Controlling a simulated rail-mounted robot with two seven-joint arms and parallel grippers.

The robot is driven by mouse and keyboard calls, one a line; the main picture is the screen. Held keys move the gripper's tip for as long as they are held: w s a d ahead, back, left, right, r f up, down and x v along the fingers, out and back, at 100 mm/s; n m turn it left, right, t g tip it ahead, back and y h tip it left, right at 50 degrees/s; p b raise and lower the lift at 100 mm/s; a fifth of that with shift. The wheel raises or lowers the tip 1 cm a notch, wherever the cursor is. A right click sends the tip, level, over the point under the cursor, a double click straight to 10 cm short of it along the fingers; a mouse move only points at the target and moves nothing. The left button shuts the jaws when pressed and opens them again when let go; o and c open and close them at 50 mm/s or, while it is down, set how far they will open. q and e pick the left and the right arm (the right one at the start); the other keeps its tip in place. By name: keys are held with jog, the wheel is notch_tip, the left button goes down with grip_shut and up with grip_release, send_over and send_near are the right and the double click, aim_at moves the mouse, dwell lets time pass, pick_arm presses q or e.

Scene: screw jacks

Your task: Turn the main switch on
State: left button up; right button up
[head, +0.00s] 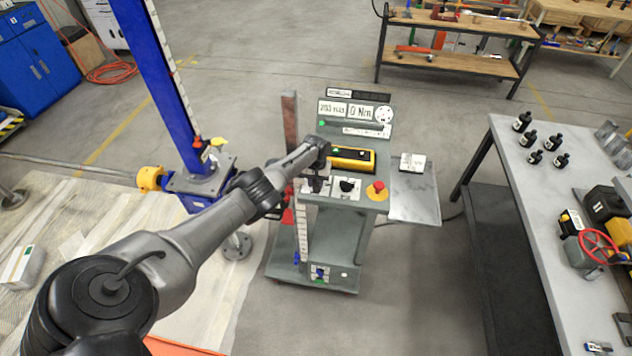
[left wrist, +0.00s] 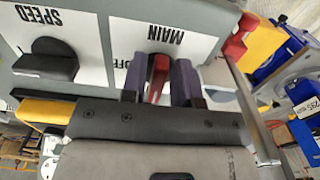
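The main switch (left wrist: 158,72) is a red knob on a white plate marked MAIN, which appears upside down in the left wrist view. My left gripper (left wrist: 159,78) has its dark fingers on either side of this knob, with little or no gap, and looks shut on it. In the head view my left gripper (head: 317,182) reaches down to the left part of the grey control stand (head: 370,215) and hides the switch. Part of an OFF mark shows beside the knob. My right gripper is in neither view.
A black SPEED knob (head: 347,186) and a red emergency button (head: 377,190) sit right of my gripper on the stand. A yellow and black box (head: 352,158) lies behind. A blue screw-jack column (head: 172,85) stands left, a workbench (head: 510,150) right.

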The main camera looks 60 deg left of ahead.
pick_arm(q)
jog(key=shift+o, duration=1)
jog(key=shift+r, duration=0.2)
notch_tip(320, 180, up, 6)
jog(key=p, duration=0.3)
jog(key=shift+f, duration=0.2)
notch_tip(320, 180, up, 8)
jog(key=shift+f, duration=0.1)
